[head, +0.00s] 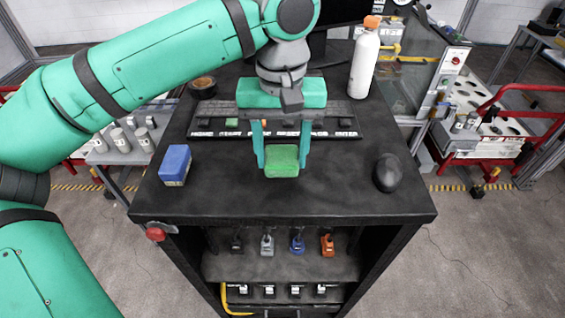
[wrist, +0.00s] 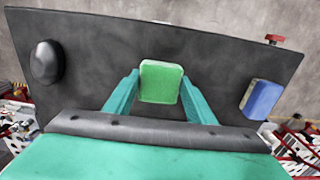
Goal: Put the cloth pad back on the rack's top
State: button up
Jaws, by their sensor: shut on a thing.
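My gripper (head: 281,167) points down over the front middle of the rack's black top (head: 330,195). Its two teal fingers are shut on a green pad (head: 282,158), one finger on each side. In the wrist view the green pad (wrist: 161,82) sits between the fingertips (wrist: 160,79), with the dark top (wrist: 215,65) behind it. The pad looks level and is at or just above the top; I cannot tell whether it touches. A blue block (head: 175,164) lies on the top to the left, apart from the gripper. It also shows in the wrist view (wrist: 262,99).
A black mouse-like object (head: 387,172) lies right of the gripper. A keyboard (head: 335,118), partly hidden by my gripper, lies behind. A white bottle (head: 364,65) with an orange cap stands at the back right, and a small round container (head: 203,87) at the back left. The front strip is clear.

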aim_at(283, 165)
jog(key=shift+w+d+f, duration=0.1)
jog(key=shift+w+f, duration=0.2)
jog(key=shift+f, duration=0.1)
jog(key=shift+w+f, duration=0.2)
jog(key=shift+f, duration=1.5)
jog(key=shift+f, duration=0.15)
jog(key=o, duration=1)
notch_tip(283, 165, up, 12)
jog(key=shift+r, duration=0.2)
